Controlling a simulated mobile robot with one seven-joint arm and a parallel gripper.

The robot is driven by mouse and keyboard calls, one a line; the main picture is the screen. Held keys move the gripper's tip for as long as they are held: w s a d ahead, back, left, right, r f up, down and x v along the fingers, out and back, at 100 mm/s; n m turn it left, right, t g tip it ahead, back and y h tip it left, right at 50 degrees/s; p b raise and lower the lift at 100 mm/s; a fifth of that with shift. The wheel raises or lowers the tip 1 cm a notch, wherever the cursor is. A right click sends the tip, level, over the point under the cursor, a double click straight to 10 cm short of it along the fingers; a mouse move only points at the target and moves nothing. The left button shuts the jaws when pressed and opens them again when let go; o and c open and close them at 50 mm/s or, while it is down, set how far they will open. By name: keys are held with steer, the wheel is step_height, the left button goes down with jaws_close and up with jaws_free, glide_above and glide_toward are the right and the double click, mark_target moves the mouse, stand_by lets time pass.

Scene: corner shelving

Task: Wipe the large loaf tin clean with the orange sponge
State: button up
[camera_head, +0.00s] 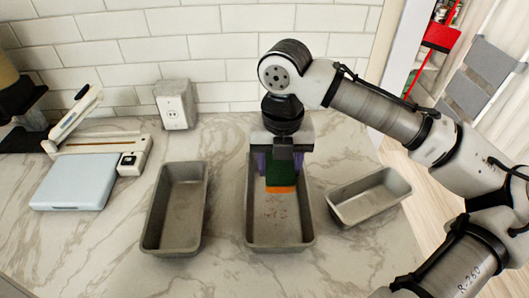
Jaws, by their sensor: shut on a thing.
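Three grey metal loaf tins stand on the marble counter. The middle loaf tin (279,233) looks the largest and has reddish-brown specks on its floor. My gripper (281,168) points down at the back half of this tin. It is shut on the sponge (281,189), which shows a dark green upper part and an orange lower edge. The sponge is low inside the tin; I cannot tell if it touches the floor. My gripper hides the tin's far end.
A slightly narrower loaf tin (176,215) stands to the left and a smaller, angled one (368,196) to the right. A wall outlet block (176,104) is behind. The front counter is clear.

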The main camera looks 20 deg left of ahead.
steer(key=shift+a, duration=0.15)
steer(key=b, duration=0.5)
glide_above(276, 207)
step_height(276, 207, down, 5)
steer(key=shift+f+b, duration=1.45)
steer(key=shift+f, duration=1.45)
steer(key=shift+f+b, duration=0.3)
steer(key=shift+f, duration=0.3)
